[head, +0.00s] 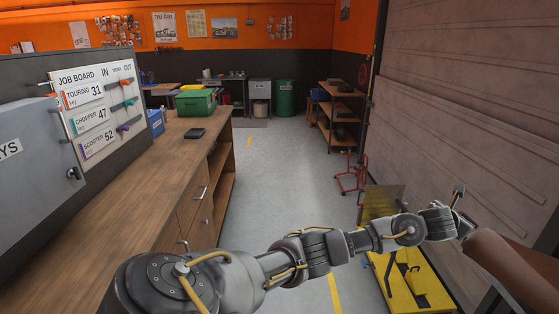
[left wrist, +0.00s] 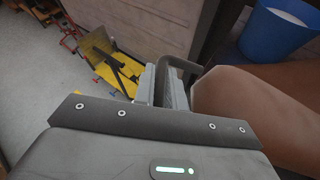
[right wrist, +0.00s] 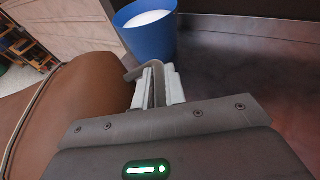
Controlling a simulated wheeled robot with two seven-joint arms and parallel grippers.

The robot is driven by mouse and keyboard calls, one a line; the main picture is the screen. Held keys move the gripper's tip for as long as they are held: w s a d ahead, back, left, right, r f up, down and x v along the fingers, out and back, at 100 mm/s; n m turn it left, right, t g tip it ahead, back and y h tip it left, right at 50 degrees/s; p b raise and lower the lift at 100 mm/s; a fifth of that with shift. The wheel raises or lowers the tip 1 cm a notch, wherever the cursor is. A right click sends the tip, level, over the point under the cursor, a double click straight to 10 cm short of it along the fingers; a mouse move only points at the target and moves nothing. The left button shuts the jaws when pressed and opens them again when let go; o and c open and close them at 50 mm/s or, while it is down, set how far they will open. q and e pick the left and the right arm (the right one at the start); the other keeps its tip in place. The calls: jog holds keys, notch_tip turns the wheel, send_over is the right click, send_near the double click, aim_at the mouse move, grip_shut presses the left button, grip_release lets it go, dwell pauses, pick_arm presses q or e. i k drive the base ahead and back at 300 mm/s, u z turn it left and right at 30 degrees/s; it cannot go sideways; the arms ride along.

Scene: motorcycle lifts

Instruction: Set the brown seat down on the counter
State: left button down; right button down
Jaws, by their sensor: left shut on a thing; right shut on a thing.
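The brown seat (head: 510,252) is at the lower right of the head view, held in the air and partly cut off by the frame. My left gripper (head: 461,218) is shut on a dark grab handle at the seat's side, seen in the left wrist view beside the brown seat (left wrist: 262,108). My right gripper (right wrist: 157,88) is shut on another dark handle of the brown seat (right wrist: 70,105); it is outside the head view. The wooden counter (head: 105,225) runs along the left, away from the seat, with a broad bare stretch of top at its near part.
A green box (head: 196,102), a dark flat item (head: 195,134) and a blue bin (head: 155,123) stand toward the counter's far end. A grey key cabinet (head: 35,170) and job board (head: 95,100) line its back. A yellow lift (head: 415,285) stands on the floor; a blue bucket (right wrist: 150,40) is near the seat.

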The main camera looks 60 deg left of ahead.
aim_at(162, 171)
jog(key=u, duration=0.8)
jog(key=i, duration=1.1)
jog(key=u, duration=1.15)
jog(key=i, duration=0.85)
jog(key=u, duration=1.35)
jog(key=i, duration=1)
jog(key=u, duration=0.15)
